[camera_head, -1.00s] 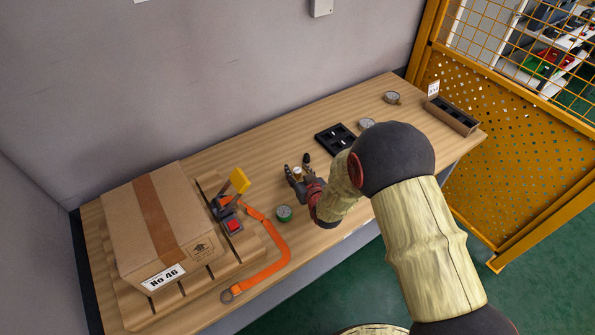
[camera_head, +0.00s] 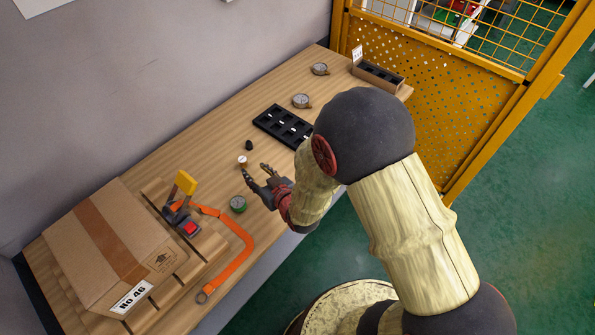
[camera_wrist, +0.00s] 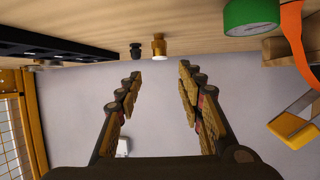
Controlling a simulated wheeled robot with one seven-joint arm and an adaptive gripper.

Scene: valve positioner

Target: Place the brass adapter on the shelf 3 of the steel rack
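The small brass adapter (camera_head: 242,161) stands on the wooden bench, near its middle. In the wrist view the adapter (camera_wrist: 159,46) appears at the top, just beyond the fingertips and roughly centred between them. My gripper (camera_head: 258,174) is low over the bench, on the front side of the adapter. In the wrist view my gripper (camera_wrist: 160,78) is open, with nothing between its fingers. The steel rack is not clearly identifiable; a white shelf unit (camera_head: 466,34) shows partly behind the yellow mesh, and its shelf numbers are not visible.
A small black fitting (camera_head: 249,145) stands close beside the adapter. A green gauge (camera_head: 238,204), an orange strap (camera_head: 238,258) and a cardboard box (camera_head: 82,225) lie left. A black slotted tray (camera_head: 270,124), gauges (camera_head: 301,101) and a bin (camera_head: 380,74) are right. The yellow fence (camera_head: 430,95) borders the bench.

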